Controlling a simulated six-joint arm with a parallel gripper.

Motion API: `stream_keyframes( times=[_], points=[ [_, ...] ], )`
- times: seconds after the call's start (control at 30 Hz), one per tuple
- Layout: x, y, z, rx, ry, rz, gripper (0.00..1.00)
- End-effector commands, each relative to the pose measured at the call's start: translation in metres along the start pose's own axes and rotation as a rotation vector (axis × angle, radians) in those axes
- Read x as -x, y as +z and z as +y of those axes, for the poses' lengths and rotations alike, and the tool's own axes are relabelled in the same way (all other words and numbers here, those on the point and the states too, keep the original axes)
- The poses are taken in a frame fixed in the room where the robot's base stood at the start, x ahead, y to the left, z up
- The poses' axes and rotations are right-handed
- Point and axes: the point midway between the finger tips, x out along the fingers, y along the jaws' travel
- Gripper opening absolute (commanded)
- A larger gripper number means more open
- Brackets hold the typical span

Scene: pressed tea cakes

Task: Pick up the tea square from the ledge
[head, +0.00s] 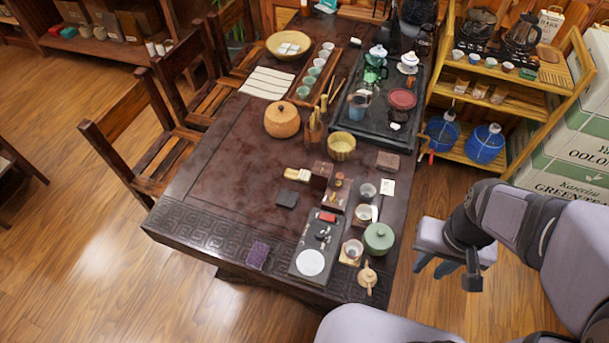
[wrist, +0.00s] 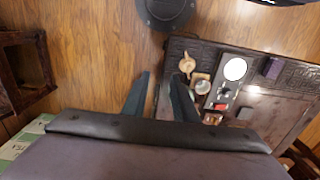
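My gripper (head: 446,272) hangs over the floor to the right of the table, apart from everything on it. In the wrist view its two fingers (wrist: 161,77) are spread with nothing between them. A small dark wooden stand (head: 335,197) stands near the table's middle, with small brown pieces (head: 339,180) on it. A dark brown block (head: 321,172) is beside it. I cannot tell which piece is the tea square on the ledge.
A bamboo shelf (head: 500,100) stands behind. The table's left half (head: 215,165) is mostly clear.

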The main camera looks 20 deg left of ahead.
Motion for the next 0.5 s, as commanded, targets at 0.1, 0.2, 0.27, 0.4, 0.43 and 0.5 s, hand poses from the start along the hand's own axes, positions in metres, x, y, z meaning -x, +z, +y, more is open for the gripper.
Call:
stream_keyframes(
  times=[0.1, 0.2, 0.27, 0.4, 0.43, 0.5],
  points=[
    [0.0, 0.0, 0.0, 0.0, 0.0, 0.0, 0.53],
    [0.0, 0.0, 0.0, 0.0, 0.0, 0.0, 0.53],
    [0.0, 0.0, 0.0, 0.0, 0.0, 0.0, 0.53],
    [-0.0003, -0.001, -0.0004, -0.003, -0.001, 0.0, 0.53],
    [-0.0007, -0.0024, -0.0009, -0.007, -0.001, 0.0, 0.53],
    [-0.002, -0.0082, -0.0031, -0.025, -0.004, 0.002, 0.53]
  ],
)
